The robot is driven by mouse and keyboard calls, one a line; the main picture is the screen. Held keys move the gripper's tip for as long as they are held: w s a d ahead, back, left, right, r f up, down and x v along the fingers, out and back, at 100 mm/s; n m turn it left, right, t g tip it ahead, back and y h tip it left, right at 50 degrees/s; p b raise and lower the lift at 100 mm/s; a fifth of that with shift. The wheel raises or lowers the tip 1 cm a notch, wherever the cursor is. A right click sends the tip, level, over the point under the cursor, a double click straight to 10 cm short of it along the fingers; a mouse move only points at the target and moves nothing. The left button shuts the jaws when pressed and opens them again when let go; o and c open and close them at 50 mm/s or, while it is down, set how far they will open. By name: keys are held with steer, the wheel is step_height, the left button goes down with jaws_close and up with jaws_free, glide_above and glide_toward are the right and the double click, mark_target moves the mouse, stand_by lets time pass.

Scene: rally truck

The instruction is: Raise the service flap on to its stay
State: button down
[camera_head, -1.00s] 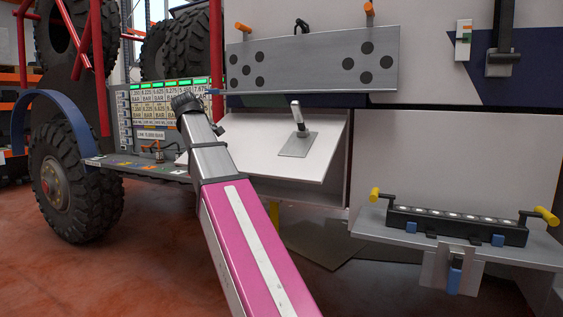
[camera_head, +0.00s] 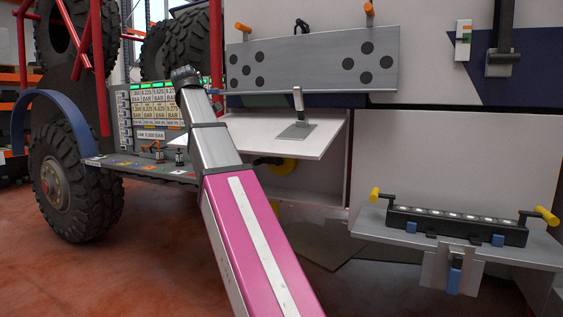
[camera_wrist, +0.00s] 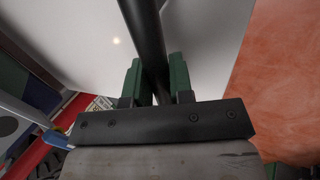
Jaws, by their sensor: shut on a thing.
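The service flap (camera_head: 315,142) is a white panel on the truck's side, now close to level, with an open bay below it. A grey plate with an upright silver lever (camera_head: 298,103) sits on its upper face. In the wrist view my gripper (camera_wrist: 156,68) has its two green fingers shut on a dark round bar (camera_wrist: 145,30), in front of a pale panel (camera_wrist: 205,45). I cannot tell whether the bar is the flap's handle or its stay. In the head view my arm hides the gripper and part of the flap.
A yellow round part (camera_head: 286,166) shows inside the bay. A grey dotted panel (camera_head: 312,62) hangs just above the flap. A shelf (camera_head: 365,227) with a black lamp bar (camera_head: 455,226) juts out at right. A large wheel (camera_head: 70,185) stands at left.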

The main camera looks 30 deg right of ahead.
step_height(320, 180, up, 5)
steer(key=shift+w+r, duration=0.1)
steer(key=shift+d, duration=0.1)
steer(key=shift+w+d+r, duration=0.1)
steer(key=shift+w+r, duration=0.15)
steer(key=shift+r, duration=0.65)
steer(key=shift+s+f, duration=0.15)
steer(key=c, duration=0.9)
jaws_free()
steer(key=shift+d+f, duration=0.1)
steer(key=shift+c, duration=0.2)
